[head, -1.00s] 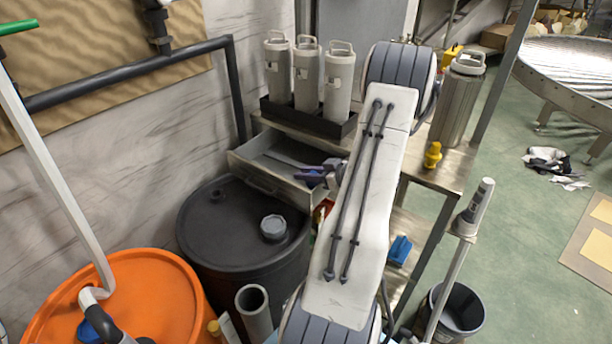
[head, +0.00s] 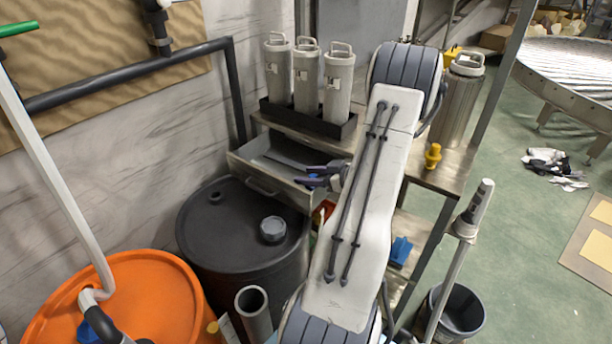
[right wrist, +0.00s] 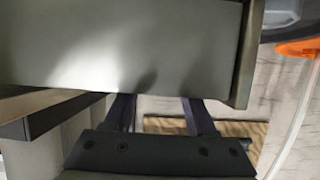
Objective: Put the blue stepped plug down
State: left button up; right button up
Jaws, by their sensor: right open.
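My right gripper (head: 312,176) is open at the open grey drawer (head: 262,184) under the bench top. A small patch of blue, which looks like the blue stepped plug (head: 314,177), shows between its two dark fingers. The fingers hide most of it, and I cannot tell whether it touches the drawer floor. In the right wrist view the two fingers (right wrist: 160,115) stand apart, and a large grey panel hides their tips. No plug shows there. My left gripper is not in view.
Three pale canisters (head: 307,80) stand in a black tray above the drawer. A yellow plug (head: 433,156) stands on the bench to the right. A black drum (head: 235,225) is below the drawer, with an orange drum (head: 150,290) at left. A blue object (head: 401,251) lies lower down.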

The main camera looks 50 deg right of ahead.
jog(key=a+v, duration=0.1)
jog(key=v, duration=1)
jog(key=shift+n+g+h, duration=0.5)
jog(key=shift+n+g, duration=0.1)
jog(key=shift+g, duration=0.1)
jog(key=w, duration=0.6)
jog(key=w+a, duration=0.1)
jog(key=w, duration=0.2)
jog(key=shift+w+r+p, duration=0.2)
jog(key=shift+r+p, duration=0.15)
jog(key=shift+r, duration=0.05)
jog(key=w+a+r+n+g+h, duration=0.1)
jog(key=w+a+r+g, duration=0.1)
jog(key=w+a, duration=0.55)
jog(key=w+a+r+g+h, duration=0.15)
jog(key=w+a, duration=0.25)
jog(key=a, duration=0.6)
jog(key=s+a+g+y, duration=0.1)
jog(key=s+a+g, duration=0.15)
jog(key=a, duration=0.85)
jog(key=s+a+n+g+y, duration=0.1)
jog(key=s+a+n+g, duration=0.1)
jog(key=s+a, duration=0.7)
jog(key=s+a+n+g+y, duration=0.1)
jog(key=s+a+g, duration=0.3)
jog(key=s, duration=1.2)
jog(key=a+n, duration=0.1)
jog(key=a, duration=0.3)
jog(key=shift+s+a, duration=0.35)
jog(key=shift+r, duration=0.2)
